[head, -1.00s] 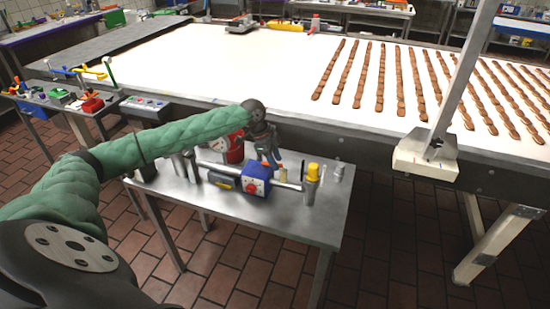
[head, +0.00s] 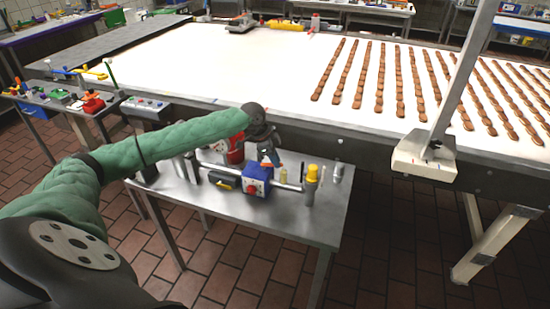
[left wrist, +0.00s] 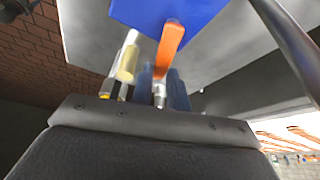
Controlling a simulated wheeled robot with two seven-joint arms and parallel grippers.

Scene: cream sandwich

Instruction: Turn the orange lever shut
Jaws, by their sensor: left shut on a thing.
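The orange lever (left wrist: 169,45) shows in the left wrist view in front of the blue box, running down to the fingers. My left gripper (left wrist: 165,88) is shut on the lever; its blue-grey fingers partly hide the lever's lower end. In the head view my left gripper (head: 272,157) points down just above the blue box (head: 257,178), which sits on a metal pipe on the small steel table (head: 300,225). The lever is hardly visible there behind the gripper. My right gripper is not in view.
A yellow-capped post (head: 312,174) stands right of the blue box. The long white conveyor table (head: 200,60) with rows of brown biscuits lies behind. The small table's front right is clear.

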